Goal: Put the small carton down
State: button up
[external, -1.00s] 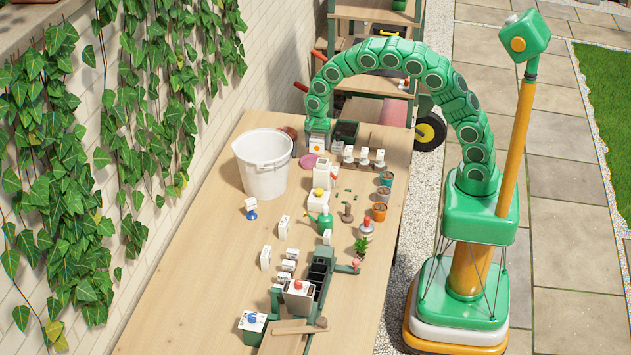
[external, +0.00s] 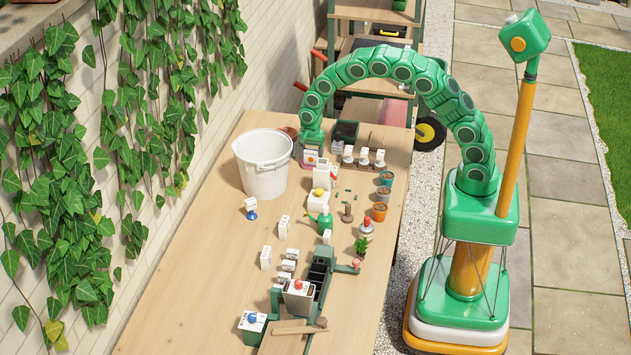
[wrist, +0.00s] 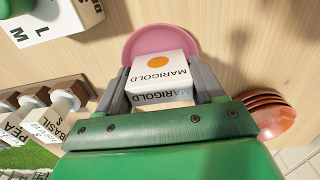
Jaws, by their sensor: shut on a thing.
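The small white carton (wrist: 160,68), marked MARIGOLD with an orange dot, is between the two grey fingers of my gripper (wrist: 161,84) in the wrist view. In the external view the carton (external: 310,157) is at the lower end of my arm, near the far end of the table. My gripper is shut on it. A pink round saucer (wrist: 141,40) lies behind and partly under the carton in the wrist view. I cannot tell whether the carton touches the saucer.
A white bucket (external: 262,170) stands just left of my gripper in the external view. A rack (external: 360,166) with seed cartons stands right of it. A stack of terracotta saucers (wrist: 270,113) lies close by. The table's left front is clear.

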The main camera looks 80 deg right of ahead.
aim_at(312, 150)
jog(key=shift+f, duration=0.1)
jog(key=o, duration=1)
notch_tip(312, 150, up, 12)
jog(key=shift+r, duration=0.1)
